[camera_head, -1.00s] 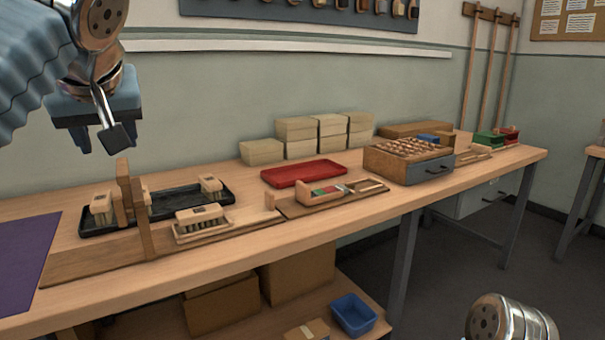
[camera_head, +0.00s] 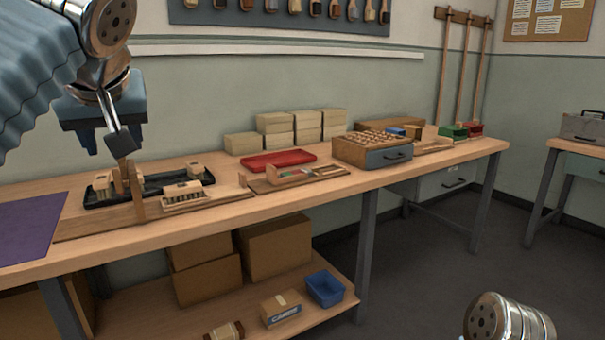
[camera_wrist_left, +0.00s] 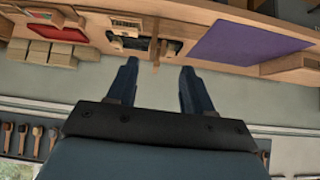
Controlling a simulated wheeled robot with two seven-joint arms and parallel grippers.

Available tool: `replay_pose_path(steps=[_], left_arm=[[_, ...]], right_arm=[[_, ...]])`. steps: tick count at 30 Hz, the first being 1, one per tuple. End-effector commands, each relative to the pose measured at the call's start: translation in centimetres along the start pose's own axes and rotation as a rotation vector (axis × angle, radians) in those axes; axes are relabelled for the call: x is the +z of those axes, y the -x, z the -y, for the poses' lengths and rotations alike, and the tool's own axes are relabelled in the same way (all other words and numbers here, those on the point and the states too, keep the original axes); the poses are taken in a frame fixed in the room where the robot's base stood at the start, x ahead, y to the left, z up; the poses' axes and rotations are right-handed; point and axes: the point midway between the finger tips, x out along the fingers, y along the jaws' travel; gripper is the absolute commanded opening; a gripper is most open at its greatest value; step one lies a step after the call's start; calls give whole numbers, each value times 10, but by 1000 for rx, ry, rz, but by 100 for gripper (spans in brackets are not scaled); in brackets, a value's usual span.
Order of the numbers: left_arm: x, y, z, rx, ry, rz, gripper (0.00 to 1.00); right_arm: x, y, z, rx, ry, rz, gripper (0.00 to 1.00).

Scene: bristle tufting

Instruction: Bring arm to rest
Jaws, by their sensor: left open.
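My left gripper (camera_head: 106,143) is at the upper left of the head view, raised above the left end of the workbench (camera_head: 245,200). In the left wrist view its two fingers (camera_wrist_left: 156,82) stand apart with nothing between them. A black tray (camera_head: 150,187) with brush blocks lies on the bench below it, and a wooden post (camera_head: 137,192) stands in front of that tray. A brush block with bristles (camera_head: 182,194) sits in a wooden holder to the right. My right arm shows only as a metal link at the lower right; its gripper is out of view.
A red tray (camera_head: 278,160), stacked pale boxes (camera_head: 305,126) and a drawer box (camera_head: 372,151) stand farther right on the bench. A purple mat (camera_head: 28,228) lies at the left. A blue bin (camera_head: 325,288) and cartons (camera_head: 275,247) are on the lower shelf. Open air surrounds the gripper.

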Motion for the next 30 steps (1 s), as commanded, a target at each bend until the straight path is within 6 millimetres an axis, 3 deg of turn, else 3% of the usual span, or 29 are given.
replay_pose_path(steps=[11,19,23,27,30], left_arm=[[16,-53,-58,29,-166,21,51],[59,-134,-127,103,-364,86,51],[109,-199,-166,174,-484,162,51],[196,-282,-200,290,-592,290,51],[268,-332,-210,381,-623,391,51]], right_arm=[[0,0,0,-1,1,-1,43],[0,0,0,-1,1,-1,43],[0,0,0,-1,1,-1,43],[0,0,0,-1,1,-1,43],[0,0,0,-1,1,-1,43]])
